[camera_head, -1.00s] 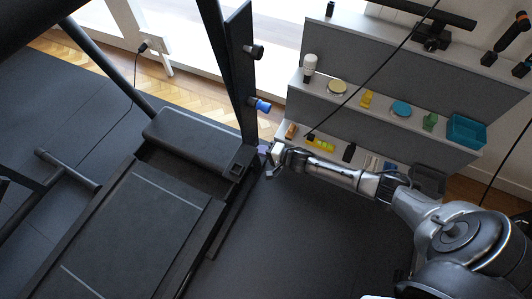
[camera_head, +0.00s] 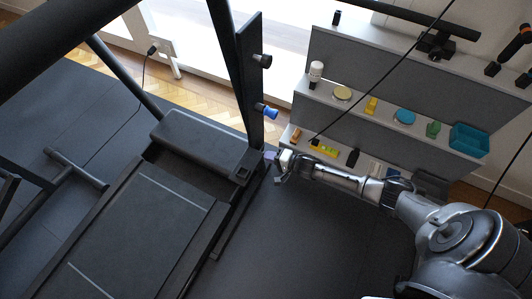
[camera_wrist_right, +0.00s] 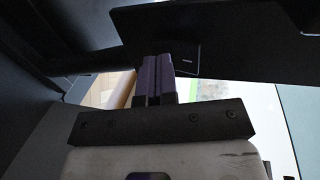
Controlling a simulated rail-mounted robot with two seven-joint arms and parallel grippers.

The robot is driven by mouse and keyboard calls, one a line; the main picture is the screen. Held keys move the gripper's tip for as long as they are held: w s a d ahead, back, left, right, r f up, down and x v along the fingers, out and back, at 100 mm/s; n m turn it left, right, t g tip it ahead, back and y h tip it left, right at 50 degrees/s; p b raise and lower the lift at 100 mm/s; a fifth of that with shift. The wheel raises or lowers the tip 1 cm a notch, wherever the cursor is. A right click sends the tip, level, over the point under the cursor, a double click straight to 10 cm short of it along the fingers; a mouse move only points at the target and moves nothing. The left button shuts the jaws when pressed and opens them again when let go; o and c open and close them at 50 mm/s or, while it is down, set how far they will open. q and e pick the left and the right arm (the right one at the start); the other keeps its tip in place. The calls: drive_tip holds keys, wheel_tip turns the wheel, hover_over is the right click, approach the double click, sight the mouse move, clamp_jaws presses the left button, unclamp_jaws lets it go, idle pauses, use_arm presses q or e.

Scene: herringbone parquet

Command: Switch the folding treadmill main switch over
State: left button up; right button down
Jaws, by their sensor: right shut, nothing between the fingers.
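The black folding treadmill (camera_head: 143,222) fills the lower left of the head view, with its motor hood (camera_head: 205,141) at the upper end. A small dark square recess (camera_head: 242,173) shows at the hood's right end; I cannot tell if it is the main switch or which way a switch there stands. My right gripper (camera_head: 270,156) is beside that end of the hood, its fingers shut and empty. In the right wrist view the purple fingers (camera_wrist_right: 155,80) are together, their tips close to a dark panel (camera_wrist_right: 220,45) with a small pale line. Contact is unclear. My left gripper is out of view.
A black upright post (camera_head: 240,90) with a blue knob (camera_head: 267,111) rises behind the gripper. A grey shelf unit (camera_head: 375,74) with small items and a teal bin (camera_head: 468,140) stands at the right. Dark floor mat (camera_head: 290,240) is free below my right arm.

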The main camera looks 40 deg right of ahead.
drive_tip(key=s+d+p, duration=0.4)
drive_tip(key=s, duration=0.8)
drive_tip(key=shift+d, duration=0.15)
drive_tip(key=shift+w, duration=0.1)
